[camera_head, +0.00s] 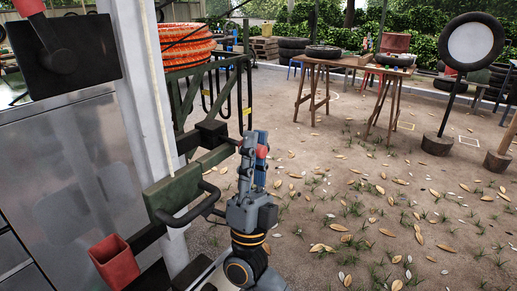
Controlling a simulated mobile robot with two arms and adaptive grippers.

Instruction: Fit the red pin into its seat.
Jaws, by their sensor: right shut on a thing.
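The red pin (262,151) is upright between the fingers of my right gripper (254,153), near the middle of the view. The gripper points up and is shut on the pin, with the red part showing near the fingertips and a blue patch below it. The fingers cover part of the pin. The gripper stands just right of the cart's green block (172,194) and dark handle, seemingly apart from them. I cannot make out which part is the pin's seat. My left gripper is not in view.
A white post (150,90) and grey metal cabinet (68,155) fill the left. A red open box (114,262) is at lower left. An orange hose coil (187,45) sits on the green frame behind. Leaf-strewn ground is open to the right, with wooden tables (318,62) farther back.

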